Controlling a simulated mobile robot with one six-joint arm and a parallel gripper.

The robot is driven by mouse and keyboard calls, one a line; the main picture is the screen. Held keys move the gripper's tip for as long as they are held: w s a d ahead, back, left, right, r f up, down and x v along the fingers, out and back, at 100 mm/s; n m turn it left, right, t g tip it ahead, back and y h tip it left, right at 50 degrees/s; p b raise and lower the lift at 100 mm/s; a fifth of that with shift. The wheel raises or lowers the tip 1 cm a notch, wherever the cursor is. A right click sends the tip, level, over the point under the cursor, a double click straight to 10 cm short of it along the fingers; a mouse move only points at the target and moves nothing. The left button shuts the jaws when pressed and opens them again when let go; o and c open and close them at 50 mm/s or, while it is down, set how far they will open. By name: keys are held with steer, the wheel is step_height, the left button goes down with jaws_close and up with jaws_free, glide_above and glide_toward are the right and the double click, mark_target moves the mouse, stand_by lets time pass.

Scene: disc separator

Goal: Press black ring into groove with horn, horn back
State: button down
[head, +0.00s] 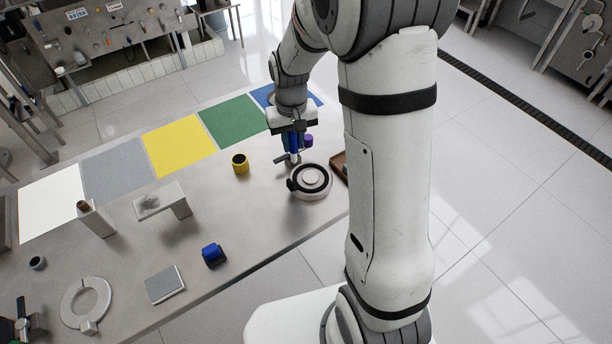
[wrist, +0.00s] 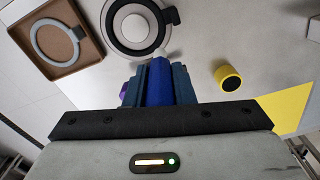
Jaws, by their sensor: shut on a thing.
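The round light-coloured disc part (head: 312,180) stands on the table, just right of and nearer than my gripper (head: 293,146). The black ring (head: 326,190) lies around its top, with a dark tab at the left. In the wrist view the black ring (wrist: 113,40) circles the pale centre, its tab at the right. My gripper is shut on a blue tool (wrist: 160,82), which I take for the horn. Its pale tip points at the near edge of the disc part. I cannot tell whether the tip touches. The groove is not clearly visible.
A brown tray (wrist: 98,57) with a grey ring (wrist: 38,42) stands beside the disc part. A yellow cylinder (head: 240,164) and a purple cylinder (head: 308,140) stand near my gripper. A blue block (head: 213,254) stands farther left. Coloured mats (head: 180,146) line the far edge.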

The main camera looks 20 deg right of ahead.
step_height(320, 180, up, 4)
steer(key=p, duration=0.2)
steer(key=shift+r+p, duration=0.1)
steer(key=shift+p, duration=0.3)
